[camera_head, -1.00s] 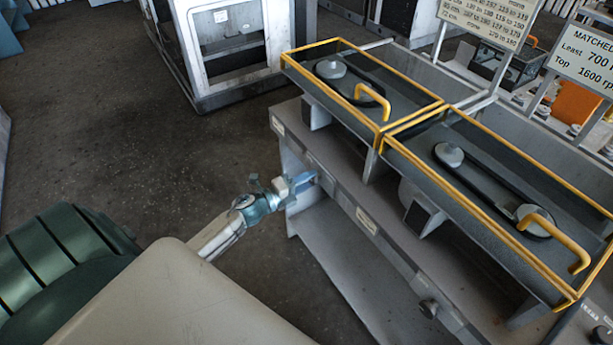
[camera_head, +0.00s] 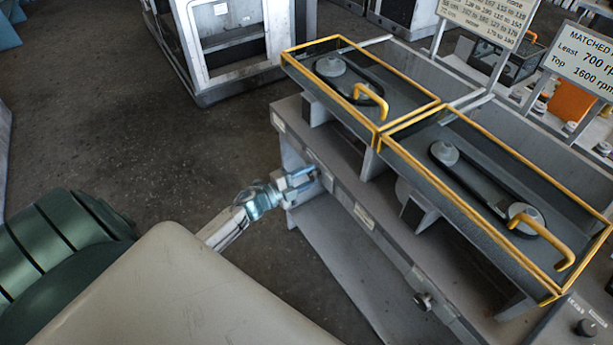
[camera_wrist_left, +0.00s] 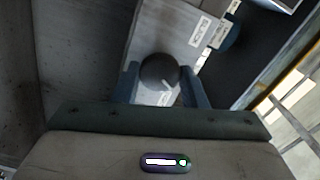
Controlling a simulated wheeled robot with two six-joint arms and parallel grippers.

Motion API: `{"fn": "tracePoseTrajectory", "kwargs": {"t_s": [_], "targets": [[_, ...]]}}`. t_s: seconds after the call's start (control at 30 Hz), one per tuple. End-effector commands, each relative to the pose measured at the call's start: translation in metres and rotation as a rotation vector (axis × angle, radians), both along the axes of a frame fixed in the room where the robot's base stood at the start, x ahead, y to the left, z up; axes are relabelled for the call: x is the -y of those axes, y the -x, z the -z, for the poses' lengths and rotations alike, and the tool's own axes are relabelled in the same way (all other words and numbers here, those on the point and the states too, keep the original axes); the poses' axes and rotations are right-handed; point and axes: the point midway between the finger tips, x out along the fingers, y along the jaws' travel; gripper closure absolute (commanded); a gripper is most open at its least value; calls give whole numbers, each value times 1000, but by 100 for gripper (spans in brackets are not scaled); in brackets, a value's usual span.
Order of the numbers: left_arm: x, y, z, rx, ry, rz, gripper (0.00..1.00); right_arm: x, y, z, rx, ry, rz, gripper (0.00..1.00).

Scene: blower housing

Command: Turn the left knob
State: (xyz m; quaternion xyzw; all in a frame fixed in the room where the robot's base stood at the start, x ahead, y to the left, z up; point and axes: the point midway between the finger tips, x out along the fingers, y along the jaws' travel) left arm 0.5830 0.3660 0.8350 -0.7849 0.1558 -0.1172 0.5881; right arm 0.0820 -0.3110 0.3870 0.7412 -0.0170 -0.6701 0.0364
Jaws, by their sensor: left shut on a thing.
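The left knob (camera_wrist_left: 160,72) is dark and round with a pale pointer mark, which points to the lower right in the left wrist view. My left gripper (camera_wrist_left: 162,86) has one finger on each side of it and is shut on it. In the head view, my left gripper (camera_head: 301,180) reaches the left end of the grey housing's front panel (camera_head: 340,190). The knob is largely hidden there by the fingers. My right gripper is not in view.
A second knob (camera_head: 423,301) sits further right on the same front panel. Two yellow-edged guards (camera_head: 440,103) with yellow handles cover the belts above. A white cabinet (camera_head: 235,45) stands behind. The floor (camera_head: 150,130) left of the housing is clear.

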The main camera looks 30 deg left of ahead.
Motion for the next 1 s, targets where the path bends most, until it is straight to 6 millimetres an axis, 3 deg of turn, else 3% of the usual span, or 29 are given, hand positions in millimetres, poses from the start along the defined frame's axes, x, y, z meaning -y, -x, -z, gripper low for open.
{"fn": "tracePoseTrajectory", "kwargs": {"t_s": [0.23, 0.27, 0.37, 0.73, 1.0], "targets": [[1, 0, 0, 0, 0, 0, 84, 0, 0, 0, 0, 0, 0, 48], [1, 0, 0, 0, 0, 0, 60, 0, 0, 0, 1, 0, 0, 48], [1, 0, 0, 0, 0, 0, 40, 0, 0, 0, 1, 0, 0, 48], [-2, 4, 2, 0, -2, 0, 40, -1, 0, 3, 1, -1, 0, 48], [-18, 44, 6, -3, -4, 2, 40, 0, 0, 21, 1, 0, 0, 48]]}}
